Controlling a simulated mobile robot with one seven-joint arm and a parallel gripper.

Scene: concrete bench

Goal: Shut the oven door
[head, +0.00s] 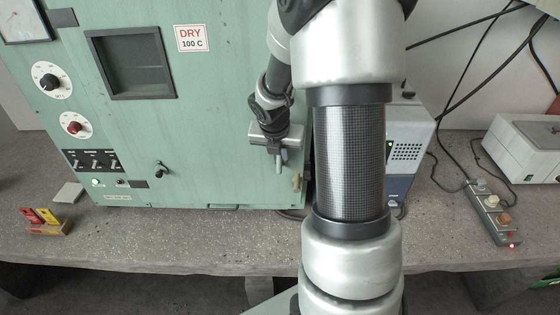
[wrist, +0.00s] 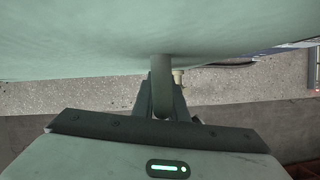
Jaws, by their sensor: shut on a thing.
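The green oven (head: 230,60) stands on the bench, with a dark window (head: 133,62) and a "DRY 100 C" label on its front. Its door handle is a pale green upright bar (head: 278,165) near the right edge of the front. My gripper (head: 279,152) is shut on this handle. In the wrist view the handle (wrist: 162,66) runs down between my two dark fingers (wrist: 162,100). The green door face (wrist: 90,40) fills the top of that view. My arm hides part of the oven's right edge, so I cannot tell how far the door stands open.
A blue-grey instrument (head: 408,150) stands right of the oven, partly behind my arm. A power strip (head: 492,212) and a white-green box (head: 525,148) are farther right, with loose cables. A small holder with red and yellow pieces (head: 45,222) sits front left. The front bench strip is mostly clear.

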